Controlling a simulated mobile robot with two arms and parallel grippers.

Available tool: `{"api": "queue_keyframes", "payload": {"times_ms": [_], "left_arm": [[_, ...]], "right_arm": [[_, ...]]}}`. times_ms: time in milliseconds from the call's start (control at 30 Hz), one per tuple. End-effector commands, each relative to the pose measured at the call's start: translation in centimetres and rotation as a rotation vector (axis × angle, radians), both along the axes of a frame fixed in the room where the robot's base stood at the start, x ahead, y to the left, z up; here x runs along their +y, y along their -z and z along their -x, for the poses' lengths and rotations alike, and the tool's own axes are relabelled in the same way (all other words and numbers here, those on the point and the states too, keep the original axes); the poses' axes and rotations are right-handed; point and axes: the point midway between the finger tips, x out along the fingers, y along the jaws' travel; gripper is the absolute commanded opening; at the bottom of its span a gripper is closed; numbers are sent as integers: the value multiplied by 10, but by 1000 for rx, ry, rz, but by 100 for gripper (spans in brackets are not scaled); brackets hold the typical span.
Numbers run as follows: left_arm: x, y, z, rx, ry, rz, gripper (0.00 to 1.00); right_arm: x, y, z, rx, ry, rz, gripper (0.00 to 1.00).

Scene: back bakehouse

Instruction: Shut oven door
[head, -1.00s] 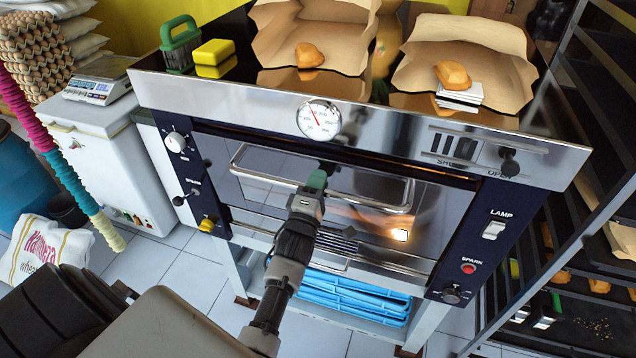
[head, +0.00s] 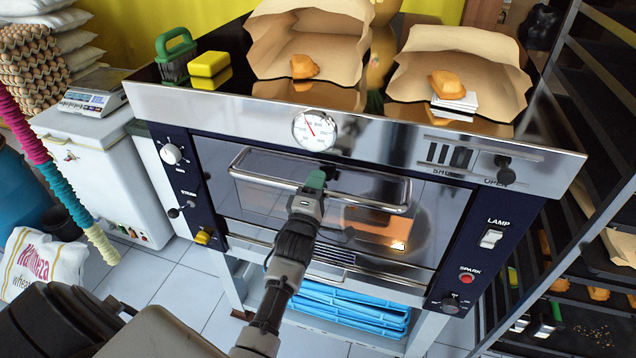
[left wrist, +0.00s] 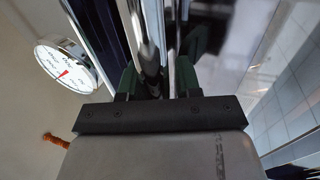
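The oven door (head: 290,206) is a dark glass panel with a chrome bar handle (head: 372,203) across its upper part. The door stands upright and looks flush or nearly flush in the oven front; a small gap cannot be ruled out. My left gripper (head: 315,181), with green fingertips, is at the middle of the handle. In the left wrist view, the left gripper's green fingers (left wrist: 157,82) are apart, one on each side of a bar, with room around it. My right gripper is not in view.
The oven top (head: 300,99) carries two paper bags with buns, a yellow sponge (head: 208,65) and a green-handled brush (head: 176,55). A dark rack (head: 560,210) stands close on the right. A white chest (head: 105,185) with a scale stands left.

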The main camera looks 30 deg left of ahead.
Motion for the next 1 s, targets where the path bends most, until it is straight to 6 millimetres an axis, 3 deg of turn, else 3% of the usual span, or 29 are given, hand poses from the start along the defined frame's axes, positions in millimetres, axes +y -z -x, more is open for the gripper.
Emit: {"api": "queue_keyframes", "payload": {"times_ms": [500,700,1000], "left_arm": [[-21,29,86,0,1,1,34],[-24,30,98,-3,1,-1,34],[-24,29,98,-4,1,-1,34]], "right_arm": [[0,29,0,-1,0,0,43],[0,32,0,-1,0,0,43],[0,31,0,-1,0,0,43]]}}
